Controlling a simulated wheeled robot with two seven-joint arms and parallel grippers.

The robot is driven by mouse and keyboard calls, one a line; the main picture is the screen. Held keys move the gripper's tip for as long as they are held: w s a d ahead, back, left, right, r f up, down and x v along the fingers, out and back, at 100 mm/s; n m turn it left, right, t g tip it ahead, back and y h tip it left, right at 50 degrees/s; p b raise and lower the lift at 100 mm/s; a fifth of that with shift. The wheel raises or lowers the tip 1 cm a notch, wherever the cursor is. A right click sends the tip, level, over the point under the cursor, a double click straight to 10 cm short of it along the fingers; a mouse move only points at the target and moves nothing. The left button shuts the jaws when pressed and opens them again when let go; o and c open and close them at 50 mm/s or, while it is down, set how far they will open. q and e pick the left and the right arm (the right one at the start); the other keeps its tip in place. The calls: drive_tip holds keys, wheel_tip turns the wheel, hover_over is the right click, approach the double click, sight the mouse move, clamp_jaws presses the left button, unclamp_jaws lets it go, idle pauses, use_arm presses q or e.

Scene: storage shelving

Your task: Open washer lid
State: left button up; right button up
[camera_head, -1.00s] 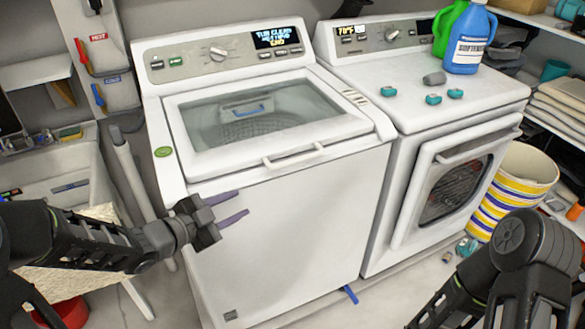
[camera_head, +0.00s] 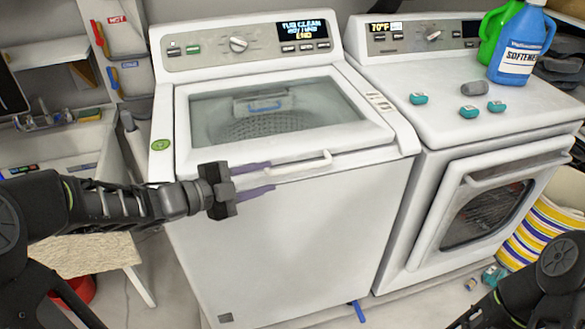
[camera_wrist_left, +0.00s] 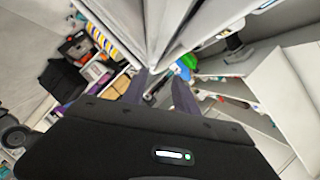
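The white top-load washer (camera_head: 300,235) stands in the middle of the head view. Its lid (camera_head: 373,132), with a large glass window (camera_head: 330,103), is shut. A white bar handle (camera_head: 308,165) runs along the lid's front edge. My left gripper (camera_head: 270,177) is open and empty at the washer's upper front, its purple fingers pointing right. The fingertips are by the left end of the handle; I cannot tell whether they touch it. In the left wrist view the two fingers (camera_wrist_left: 160,80) are spread with nothing between them. My right gripper is out of view.
A white dryer (camera_head: 440,165) stands against the right, with a blue softener bottle (camera_head: 518,45) and several small teal items on top. A sink cabinet (camera_head: 70,150) is at the left. A striped bucket (camera_head: 540,230) stands at the far right.

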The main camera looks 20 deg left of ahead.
sight(284, 172)
use_arm(q)
drive_tip(key=shift+x, duration=3.95)
clamp_jaws()
